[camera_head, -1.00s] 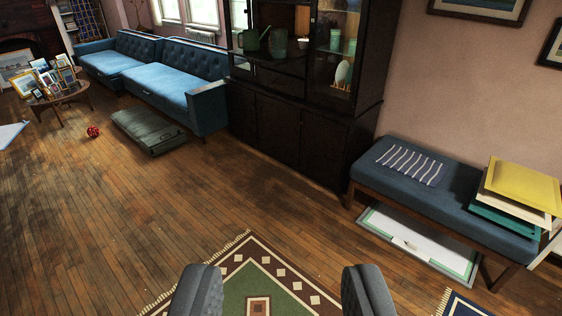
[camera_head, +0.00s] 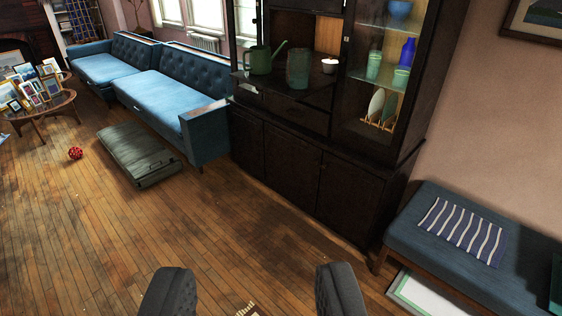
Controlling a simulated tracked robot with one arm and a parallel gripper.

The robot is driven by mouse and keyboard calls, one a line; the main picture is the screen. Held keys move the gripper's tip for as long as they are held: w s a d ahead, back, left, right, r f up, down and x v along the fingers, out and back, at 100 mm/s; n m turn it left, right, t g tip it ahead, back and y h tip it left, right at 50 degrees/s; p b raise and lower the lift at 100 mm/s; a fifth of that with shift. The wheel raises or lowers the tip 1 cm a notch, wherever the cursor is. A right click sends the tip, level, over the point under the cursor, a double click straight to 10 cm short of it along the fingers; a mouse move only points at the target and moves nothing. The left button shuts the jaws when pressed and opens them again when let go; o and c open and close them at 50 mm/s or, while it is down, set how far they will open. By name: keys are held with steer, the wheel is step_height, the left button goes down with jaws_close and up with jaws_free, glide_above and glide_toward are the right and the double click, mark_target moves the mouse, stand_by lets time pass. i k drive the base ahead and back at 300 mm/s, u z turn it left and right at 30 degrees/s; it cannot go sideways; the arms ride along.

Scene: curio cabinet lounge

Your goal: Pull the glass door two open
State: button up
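A dark wood cabinet (camera_head: 293,161) stands against the wall right of centre. Its right upper part has a glass door (camera_head: 387,78), which looks closed. Behind the glass are green cups, a blue vase (camera_head: 407,52), a blue bowl and plates in a rack. Another glazed edge (camera_head: 249,18) shows at the cabinet's upper left, cut by the top of the picture. I cannot tell which door is number two. My gripper (camera_head: 252,296) is open and empty at the bottom of the view, above the floor and well short of the cabinet.
A blue bench (camera_head: 405,237) with a striped cloth stands right of the cabinet, a framed board under it. A blue sofa (camera_head: 160,90) stands to the left. A green folded case (camera_head: 138,155) and red ball (camera_head: 75,153) lie on the floor. Bare wood floor lies before the cabinet.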

mark_target(432, 11)
steer(key=z, duration=0.2)
steer(key=i, duration=1.7)
steer(key=z, duration=0.5)
steer(key=i, duration=1.2)
steer(key=z, duration=0.2)
